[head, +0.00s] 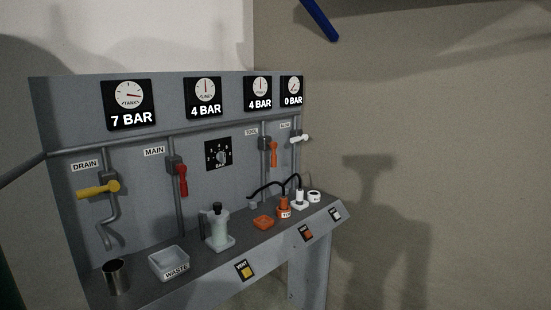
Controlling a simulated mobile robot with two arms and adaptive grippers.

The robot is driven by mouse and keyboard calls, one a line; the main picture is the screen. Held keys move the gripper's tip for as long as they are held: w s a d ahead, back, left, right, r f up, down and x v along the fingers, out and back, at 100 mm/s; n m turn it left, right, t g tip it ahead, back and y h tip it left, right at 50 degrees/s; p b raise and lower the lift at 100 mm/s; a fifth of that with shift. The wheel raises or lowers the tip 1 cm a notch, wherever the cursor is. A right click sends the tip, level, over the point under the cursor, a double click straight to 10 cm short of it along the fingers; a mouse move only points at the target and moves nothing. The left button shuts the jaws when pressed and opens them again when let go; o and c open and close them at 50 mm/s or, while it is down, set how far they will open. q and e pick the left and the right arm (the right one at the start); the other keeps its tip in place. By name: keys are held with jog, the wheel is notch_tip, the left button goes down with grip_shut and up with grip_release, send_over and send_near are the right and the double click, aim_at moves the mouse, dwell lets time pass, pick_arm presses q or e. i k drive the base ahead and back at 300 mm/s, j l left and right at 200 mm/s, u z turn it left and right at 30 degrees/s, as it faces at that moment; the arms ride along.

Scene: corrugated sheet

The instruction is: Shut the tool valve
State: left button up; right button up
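The tool valve is on a thin vertical pipe toward the right of the grey panel, beside a label that seems to read TOOL. Its orange handle (273,154) points down, in line with the pipe. The gauge above it (257,91) reads 4 BAR. Neither of my grippers is in view, and nothing touches the handle.
Nearby are the red MAIN handle (182,180), pointing down, the sideways white handle (299,139) and the sideways yellow DRAIN handle (98,189). The ledge holds a metal cup (116,277), WASTE tray (169,263) and orange fitting (284,207). A blue rod (320,19) hangs above.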

aim_at(273, 145)
jog(key=i+l+u, duration=0.15)
jog(key=i+l, duration=0.2)
jog(key=l, duration=0.15)
jog(key=i+l+u, duration=0.15)
jog(key=i+l, duration=0.2)
jog(key=l, duration=0.15)
